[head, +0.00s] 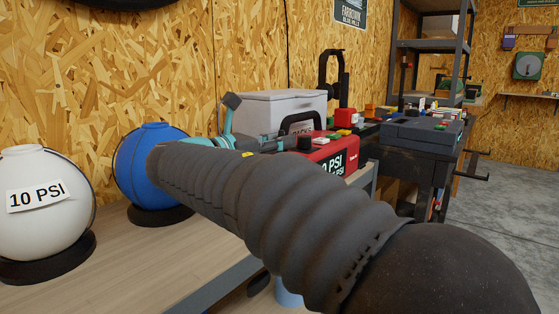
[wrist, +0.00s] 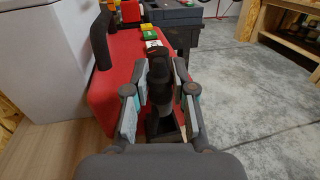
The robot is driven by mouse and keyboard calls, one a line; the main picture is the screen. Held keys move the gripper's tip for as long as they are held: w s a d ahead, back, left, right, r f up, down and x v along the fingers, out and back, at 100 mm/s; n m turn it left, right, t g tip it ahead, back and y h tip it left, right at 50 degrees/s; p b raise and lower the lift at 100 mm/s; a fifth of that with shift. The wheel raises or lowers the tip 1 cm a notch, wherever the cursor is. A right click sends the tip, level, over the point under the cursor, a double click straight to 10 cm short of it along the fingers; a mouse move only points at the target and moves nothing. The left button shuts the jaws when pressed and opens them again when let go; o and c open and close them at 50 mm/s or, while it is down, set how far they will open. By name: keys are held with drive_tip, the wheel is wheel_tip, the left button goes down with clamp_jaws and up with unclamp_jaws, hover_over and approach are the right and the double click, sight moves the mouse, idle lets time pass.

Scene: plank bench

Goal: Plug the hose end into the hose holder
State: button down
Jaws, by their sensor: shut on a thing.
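My gripper (wrist: 160,88), with grey and teal fingers, is shut on a dark piece that appears to be the hose end (wrist: 160,75) in the wrist view. The held piece is upright in that picture, in front of the red box (wrist: 122,75). In the head view my gripper (head: 262,138) is beyond my ribbed dark arm, at the left side of the red box (head: 345,157). I cannot pick out the hose holder for certain in either view, and I cannot tell whether the held piece touches the red box.
A white ball (head: 40,225) marked 10 PSI and a blue ball (head: 150,170) stand on dark rings on the plank bench (head: 160,265). A pale chest (head: 290,105) is behind the red box. A dark case (head: 422,132) and small coloured pieces lie farther right.

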drive_tip(key=shift+f, duration=2)
drive_tip(key=c, duration=1)
unclamp_jaws()
drive_tip(key=v, duration=0.7)
drive_tip(key=shift+s+a, duration=0.15)
drive_tip(key=shift+s, duration=0.05)
